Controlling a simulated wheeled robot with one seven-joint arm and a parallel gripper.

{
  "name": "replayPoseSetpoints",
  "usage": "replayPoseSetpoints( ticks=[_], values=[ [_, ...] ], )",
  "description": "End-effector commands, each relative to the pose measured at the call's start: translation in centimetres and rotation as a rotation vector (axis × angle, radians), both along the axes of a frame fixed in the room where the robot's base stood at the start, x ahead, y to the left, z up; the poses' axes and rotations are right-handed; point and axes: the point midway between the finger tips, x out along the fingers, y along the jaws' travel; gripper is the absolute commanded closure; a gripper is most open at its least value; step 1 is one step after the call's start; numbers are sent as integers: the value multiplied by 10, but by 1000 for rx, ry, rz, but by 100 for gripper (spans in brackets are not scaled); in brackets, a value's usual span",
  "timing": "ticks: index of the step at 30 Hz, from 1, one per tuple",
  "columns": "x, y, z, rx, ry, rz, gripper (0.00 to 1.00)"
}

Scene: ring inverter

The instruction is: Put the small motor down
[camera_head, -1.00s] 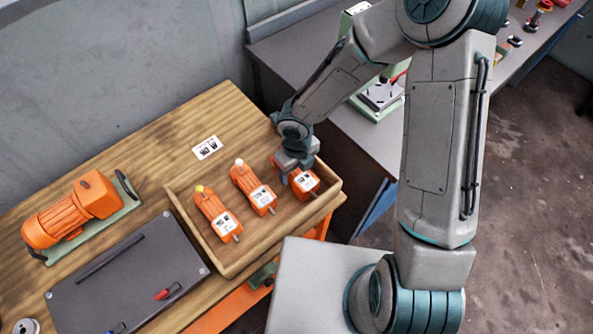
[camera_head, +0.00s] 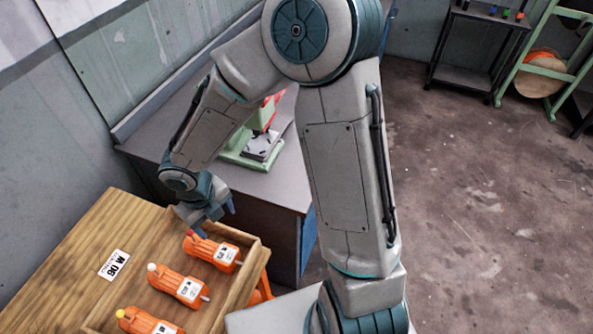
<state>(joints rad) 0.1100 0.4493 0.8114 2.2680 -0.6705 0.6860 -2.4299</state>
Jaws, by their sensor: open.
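Three small orange motors with white labels lie in a shallow wooden tray (camera_head: 247,281). The rightmost motor (camera_head: 212,251) has a red cap, the middle motor (camera_head: 178,285) a white cap, and the nearest motor (camera_head: 150,322) a yellow cap and is cut by the bottom edge. My gripper (camera_head: 213,214) is open and empty, just beyond the red-capped motor, near the tray's far right corner. It looks raised above the tray and apart from the motor, though the exact gap is hard to judge.
A dark grey bench (camera_head: 277,186) with a green press (camera_head: 250,150) stands behind my arm. Open floor (camera_head: 480,220) lies to the right.

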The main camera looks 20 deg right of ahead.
Motion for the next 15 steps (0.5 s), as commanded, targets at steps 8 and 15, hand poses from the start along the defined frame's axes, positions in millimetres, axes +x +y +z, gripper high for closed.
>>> replayPoseSetpoints(
  ticks=[8,15],
  values=[
    [5,-80,61,-49,-210,-948,31],
    [-12,-133,116,73,-368,-1795,31]
  ],
)
